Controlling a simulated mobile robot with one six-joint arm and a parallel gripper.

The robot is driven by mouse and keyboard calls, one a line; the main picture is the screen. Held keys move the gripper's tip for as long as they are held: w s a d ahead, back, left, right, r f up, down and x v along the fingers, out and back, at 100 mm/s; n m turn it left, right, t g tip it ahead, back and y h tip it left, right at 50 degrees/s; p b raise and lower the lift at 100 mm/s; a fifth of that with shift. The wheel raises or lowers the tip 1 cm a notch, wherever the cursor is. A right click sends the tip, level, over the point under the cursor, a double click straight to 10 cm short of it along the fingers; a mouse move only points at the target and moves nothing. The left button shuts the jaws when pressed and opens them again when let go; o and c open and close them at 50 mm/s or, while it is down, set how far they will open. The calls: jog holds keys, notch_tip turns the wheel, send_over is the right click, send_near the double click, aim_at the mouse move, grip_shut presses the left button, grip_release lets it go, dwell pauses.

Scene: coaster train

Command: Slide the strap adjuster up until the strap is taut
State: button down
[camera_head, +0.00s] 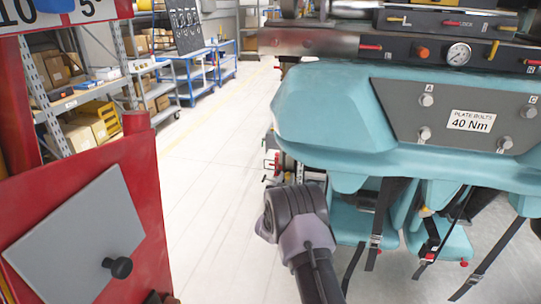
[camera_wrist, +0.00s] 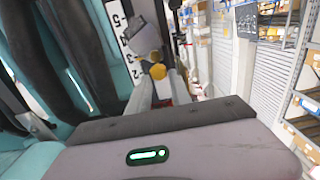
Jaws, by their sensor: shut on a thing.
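In the wrist view my gripper (camera_wrist: 158,92) has its pale fingers closed at a small grey part with yellow round pieces (camera_wrist: 157,71). This part appears to be the strap adjuster, but its shape is partly hidden by the fingers. A white scale with black numbers (camera_wrist: 118,20) stands just beyond it. In the head view my fingertips and the held part are hidden behind my arm and the train. Dark straps with buckles (camera_head: 377,225) hang below the teal seats. I cannot tell how tight the held strap is.
The teal train body (camera_head: 330,110) with a grey bolt plate (camera_head: 470,140) fills the right of the head view. A red cabinet (camera_head: 140,190) stands at the left. Open floor (camera_head: 215,160) lies between them, with shelves (camera_head: 75,95) and blue carts (camera_head: 190,75) beyond.

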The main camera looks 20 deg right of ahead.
jog(key=r, duration=0.2)
jog(key=shift+s+d+r, duration=0.15)
jog(key=shift+d+r, duration=0.15)
jog(key=shift+d, duration=0.05)
jog(key=c, duration=1.2)
grip_release()
jog(key=shift+s+d, duration=0.1)
jog(key=shift+s+a, duration=0.15)
jog(key=shift+a, duration=0.15)
jog(key=p+v, duration=0.2)
jog(key=v, duration=1.5)
